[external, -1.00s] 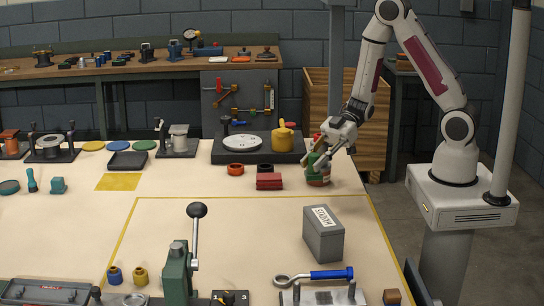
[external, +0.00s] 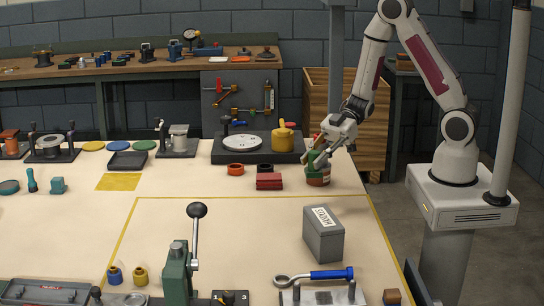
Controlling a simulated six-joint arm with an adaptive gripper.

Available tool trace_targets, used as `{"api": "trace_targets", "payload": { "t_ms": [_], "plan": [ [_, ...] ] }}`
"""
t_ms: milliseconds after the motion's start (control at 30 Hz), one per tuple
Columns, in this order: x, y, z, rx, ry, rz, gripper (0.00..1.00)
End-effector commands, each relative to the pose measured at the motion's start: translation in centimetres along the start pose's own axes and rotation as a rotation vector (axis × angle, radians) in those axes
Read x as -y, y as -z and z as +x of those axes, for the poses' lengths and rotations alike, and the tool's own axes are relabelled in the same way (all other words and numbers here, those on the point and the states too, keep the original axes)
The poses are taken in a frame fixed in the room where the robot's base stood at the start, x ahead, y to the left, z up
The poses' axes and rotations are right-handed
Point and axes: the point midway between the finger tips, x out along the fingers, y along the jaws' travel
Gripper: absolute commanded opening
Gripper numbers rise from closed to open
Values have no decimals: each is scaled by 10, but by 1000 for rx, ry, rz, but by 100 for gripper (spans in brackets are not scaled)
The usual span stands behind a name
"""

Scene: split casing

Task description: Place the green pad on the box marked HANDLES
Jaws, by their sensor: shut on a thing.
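My gripper (external: 322,162) is at the back right of the pale table, its fingers angled down and left. It is shut on a green piece (external: 314,157), which looks like the green pad, partly hidden by the fingers. The piece is right over a reddish can-like container (external: 318,179); I cannot tell whether they touch. A grey box (external: 324,242) with a white label on top stands nearer the front, inside the yellow outline. Its lettering is turned and too small to read surely, so I cannot confirm HANDLES.
Red blocks (external: 269,181) and an orange ring (external: 236,169) lie left of the gripper. A black tray (external: 258,153) is behind. Table between container and grey box is clear.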

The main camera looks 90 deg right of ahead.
Motion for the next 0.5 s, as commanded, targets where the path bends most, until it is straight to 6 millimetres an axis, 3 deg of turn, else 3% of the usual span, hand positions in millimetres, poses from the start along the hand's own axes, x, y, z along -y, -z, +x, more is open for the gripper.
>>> {"api": "trace_targets", "payload": {
  "t_ms": [267, 500],
  "plan": [
    [8, 5, 8, 0, 26, -11, 1],
    [32, 23, 28, -1, 100, -45, 1]
  ]
}}
